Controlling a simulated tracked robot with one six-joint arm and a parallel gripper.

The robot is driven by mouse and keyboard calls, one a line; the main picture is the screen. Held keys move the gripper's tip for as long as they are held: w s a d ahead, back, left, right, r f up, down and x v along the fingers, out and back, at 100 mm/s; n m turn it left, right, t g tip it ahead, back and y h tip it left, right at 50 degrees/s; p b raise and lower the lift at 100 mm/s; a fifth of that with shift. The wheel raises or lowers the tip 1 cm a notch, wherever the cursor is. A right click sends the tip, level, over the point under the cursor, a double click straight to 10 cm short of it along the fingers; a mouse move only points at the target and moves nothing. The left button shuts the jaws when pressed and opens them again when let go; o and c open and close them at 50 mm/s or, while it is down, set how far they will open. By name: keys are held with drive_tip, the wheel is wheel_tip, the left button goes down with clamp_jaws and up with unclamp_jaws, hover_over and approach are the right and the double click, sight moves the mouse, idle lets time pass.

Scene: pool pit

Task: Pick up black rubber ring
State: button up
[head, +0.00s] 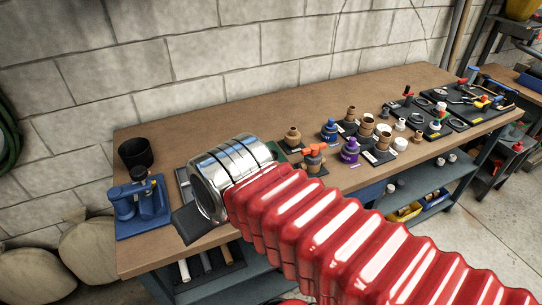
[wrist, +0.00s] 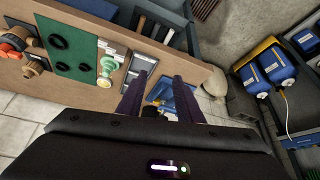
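Black rubber rings lie on a green mat (wrist: 73,62) at the upper left of the wrist view. A larger black ring (wrist: 52,42) is near the mat's middle and a smaller dark ring (wrist: 87,68) is near its edge. I cannot tell which ring the task means. My gripper (wrist: 159,82) shows two dark fingers standing apart with nothing held between them. It is to the right of the mat and apart from the rings. In the head view, my chrome wrist hides most of the mat, and the rings are not seen.
A green and beige fitting (wrist: 106,70) stands between the mat and my fingers. A blue vise (head: 139,205) and a black cup (head: 136,153) are at the bench's left end. Several fittings and a purple valve (head: 350,150) stand to the right. A block wall (head: 200,55) backs the bench.

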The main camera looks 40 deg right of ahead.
drive_tip(key=shift+o, duration=1.4)
drive_tip(key=shift+w+d+r, duration=0.15)
drive_tip(key=shift+w, duration=0.15)
drive_tip(key=shift+o, duration=1.4)
drive_tip(key=w+d+r+m, duration=0.1)
drive_tip(key=w+d, duration=0.6)
drive_tip(key=w, duration=0.1)
drive_tip(key=shift+w+d+r+g+h, duration=0.2)
drive_tip(key=shift+d+g+h, duration=0.1)
drive_tip(key=shift+d, duration=0.1)
drive_tip(key=w+d+f, duration=0.2)
drive_tip(key=w+d, duration=0.1)
drive_tip(key=d, duration=0.6)
drive_tip(key=w+d+f+m, duration=0.1)
drive_tip(key=w+d+f, duration=0.2)
drive_tip(key=d, duration=0.7)
drive_tip(key=w+d+f+m, duration=0.1)
drive_tip(key=w+d, duration=0.3)
drive_tip(key=d, duration=0.5)
drive_tip(key=shift+d+f+g+h, duration=0.2)
drive_tip(key=shift+f+g+h, duration=0.15)
drive_tip(key=shift+f, duration=0.35)
drive_tip(key=shift+x, duration=4.3)
